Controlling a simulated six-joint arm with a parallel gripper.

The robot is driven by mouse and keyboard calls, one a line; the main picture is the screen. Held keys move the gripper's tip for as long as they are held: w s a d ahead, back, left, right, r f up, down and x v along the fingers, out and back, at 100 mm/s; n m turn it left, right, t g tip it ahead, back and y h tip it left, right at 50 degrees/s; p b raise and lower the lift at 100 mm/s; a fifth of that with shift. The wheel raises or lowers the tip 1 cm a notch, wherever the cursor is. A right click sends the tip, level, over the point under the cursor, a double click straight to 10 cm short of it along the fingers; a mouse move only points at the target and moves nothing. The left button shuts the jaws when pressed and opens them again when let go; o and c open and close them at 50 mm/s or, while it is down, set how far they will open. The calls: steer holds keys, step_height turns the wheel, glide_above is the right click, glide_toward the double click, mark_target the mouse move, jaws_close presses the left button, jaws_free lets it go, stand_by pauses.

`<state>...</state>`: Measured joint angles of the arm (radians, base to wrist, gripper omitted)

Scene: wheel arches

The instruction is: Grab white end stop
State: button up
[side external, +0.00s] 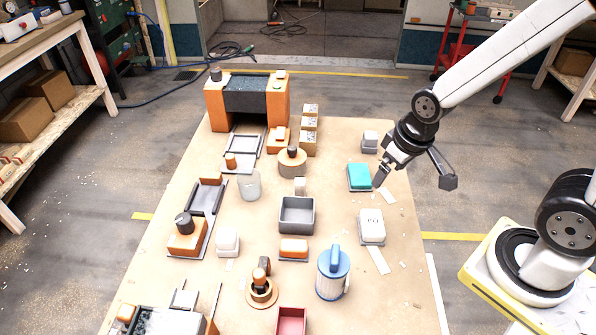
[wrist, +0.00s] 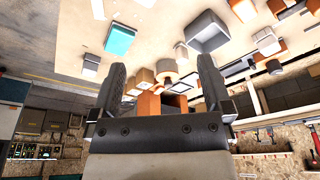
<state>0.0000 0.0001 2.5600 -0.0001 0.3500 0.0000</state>
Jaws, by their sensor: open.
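Several white blocks stand on the table, and I cannot tell which is the end stop. My gripper (side external: 414,180) is open and empty above the right edge, right of the teal block (side external: 358,177).
A grey bin (side external: 296,228) is mid-table. A blue-and-white canister (side external: 332,285) stands at the front. Orange parts, a clear cup (side external: 249,190) and an orange-and-black arch (side external: 248,96) occupy the left and back. Bare wood (side external: 395,290) shows at the front right.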

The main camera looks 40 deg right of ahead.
steer(key=n+y, duration=0.3)
steer(key=n, duration=0.7)
glide_above(225, 234)
steer(key=s+d, duration=0.1)
steer(key=d, duration=0.1)
step_height(225, 234, down, 12)
steer(key=shift+s, duration=0.15)
steer(key=shift+a+f+y, duration=0.15)
steer(key=shift+y, duration=0.15)
steer(key=shift+f, duration=0.15)
steer(key=shift+x, duration=1.15)
steer(key=shift+f, duration=0.1)
